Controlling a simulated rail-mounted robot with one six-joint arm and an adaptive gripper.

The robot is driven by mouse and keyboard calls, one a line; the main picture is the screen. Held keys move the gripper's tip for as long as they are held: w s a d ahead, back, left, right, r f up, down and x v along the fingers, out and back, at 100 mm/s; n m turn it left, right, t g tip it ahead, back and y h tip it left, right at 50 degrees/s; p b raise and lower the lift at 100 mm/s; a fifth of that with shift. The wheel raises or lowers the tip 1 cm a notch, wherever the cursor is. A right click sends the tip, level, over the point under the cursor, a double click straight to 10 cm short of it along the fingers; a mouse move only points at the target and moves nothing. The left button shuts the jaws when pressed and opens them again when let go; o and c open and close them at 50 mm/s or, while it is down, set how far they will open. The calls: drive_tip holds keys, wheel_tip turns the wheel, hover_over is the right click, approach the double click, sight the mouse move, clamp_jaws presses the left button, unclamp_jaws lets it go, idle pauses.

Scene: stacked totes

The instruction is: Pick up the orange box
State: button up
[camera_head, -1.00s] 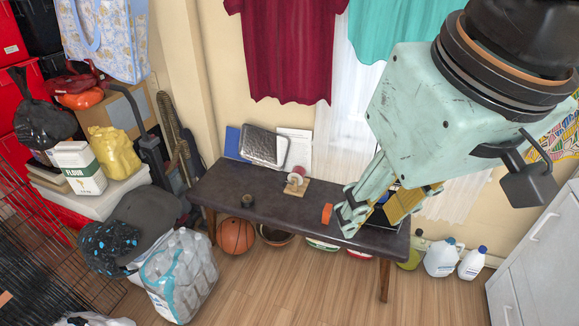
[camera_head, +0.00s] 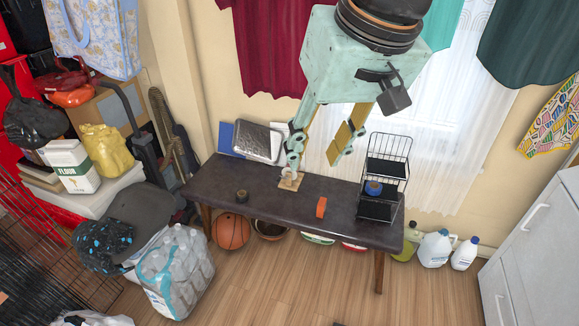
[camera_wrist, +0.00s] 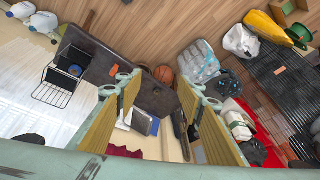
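The orange box (camera_head: 321,208) is a small upright block on the dark bench (camera_head: 270,196), right of its middle, in the head view. A small orange patch in the wrist view, just beyond the left finger, looks like the same box (camera_wrist: 113,69). My gripper (camera_head: 322,152) is open and empty, its two fingers wide apart. It is above and behind the box in the head view and does not touch it. The left fingertip hides part of a small wooden stand (camera_head: 291,181).
A black wire rack (camera_head: 393,147) with a blue item stands at the bench's right end. A dark tape roll (camera_head: 242,196) lies left of the box. A metal tray (camera_head: 260,142) leans at the back. The bench around the box is clear.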

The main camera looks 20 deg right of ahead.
drive_tip(key=w+d+f+m, duration=0.1)
drive_tip(key=w+f, duration=0.3)
drive_tip(key=w, duration=0.5)
drive_tip(key=w+d+f+m+p, duration=0.1)
drive_tip(key=w+f, duration=0.2)
drive_tip(key=w, duration=0.6)
drive_tip(key=w+d+f, duration=0.1)
drive_tip(key=w+f, duration=0.3)
drive_tip(key=w, duration=0.5)
drive_tip(key=m+h+p, duration=0.2)
drive_tip(key=m+h, duration=0.2)
drive_tip(key=m, duration=0.1)
hover_over(322, 203)
drive_tip(key=s+a, duration=0.3)
wheel_tip(322, 203, down, 47)
drive_tip(key=shift+d+f+g, duration=0.2)
drive_tip(key=shift+g, duration=0.1)
drive_tip(key=shift+b+x, duration=0.8)
drive_tip(key=shift+x, duration=3.5)
